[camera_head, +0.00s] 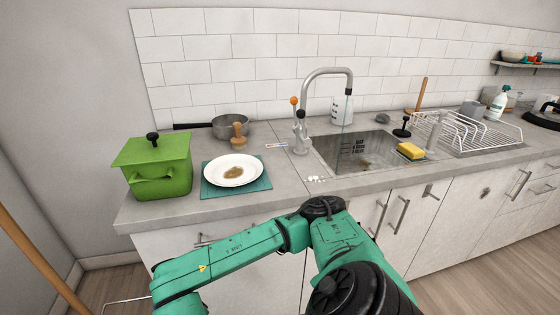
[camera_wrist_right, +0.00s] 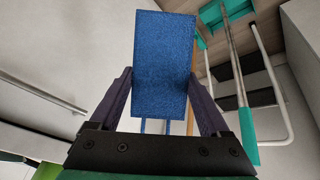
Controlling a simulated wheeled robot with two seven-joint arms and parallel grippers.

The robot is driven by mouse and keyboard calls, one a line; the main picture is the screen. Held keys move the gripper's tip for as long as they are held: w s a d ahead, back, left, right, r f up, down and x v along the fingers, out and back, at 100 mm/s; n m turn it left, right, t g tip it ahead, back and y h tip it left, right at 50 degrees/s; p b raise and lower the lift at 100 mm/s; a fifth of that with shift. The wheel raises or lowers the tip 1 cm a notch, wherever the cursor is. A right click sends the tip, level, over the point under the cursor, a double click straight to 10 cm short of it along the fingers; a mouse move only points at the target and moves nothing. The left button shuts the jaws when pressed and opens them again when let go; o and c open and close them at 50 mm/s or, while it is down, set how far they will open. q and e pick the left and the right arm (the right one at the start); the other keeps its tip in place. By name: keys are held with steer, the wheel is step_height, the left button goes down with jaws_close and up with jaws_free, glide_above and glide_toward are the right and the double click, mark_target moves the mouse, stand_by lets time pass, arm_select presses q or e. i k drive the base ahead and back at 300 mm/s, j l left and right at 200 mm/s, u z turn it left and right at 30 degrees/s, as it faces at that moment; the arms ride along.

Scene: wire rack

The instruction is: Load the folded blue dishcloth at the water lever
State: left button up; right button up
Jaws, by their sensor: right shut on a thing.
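The folded blue dishcloth (camera_wrist_right: 165,50) shows in the right wrist view as an upright rectangular block. My right gripper (camera_wrist_right: 161,82) is shut on it, one dark finger on each side. Neither the cloth nor the gripper shows in the head view, where one green arm of mine crosses the bottom. The water lever, with an orange ball top (camera_head: 294,101), stands at the left of the grey faucet (camera_head: 303,125), behind the sink (camera_head: 320,160). A thin pale line hangs below the spout; I cannot tell if it is water. My left gripper is not in view.
A green pot (camera_head: 158,172), a white plate (camera_head: 247,170) with a brown stain on a teal mat (camera_head: 210,189), and a grey pan (camera_head: 232,122) stand left of the sink. A yellow sponge (camera_head: 411,150) and wire rack (camera_head: 470,145) are right. Counter before the faucet is fairly clear.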

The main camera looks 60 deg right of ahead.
mark_target(306, 142)
steer(key=k+l+u, duration=0.45)
steer(key=k+l, duration=0.45)
steer(key=l, duration=0.35)
steer(key=k+l+u, duration=0.45)
steer(key=k+l, duration=0.45)
steer(key=k, duration=0.15)
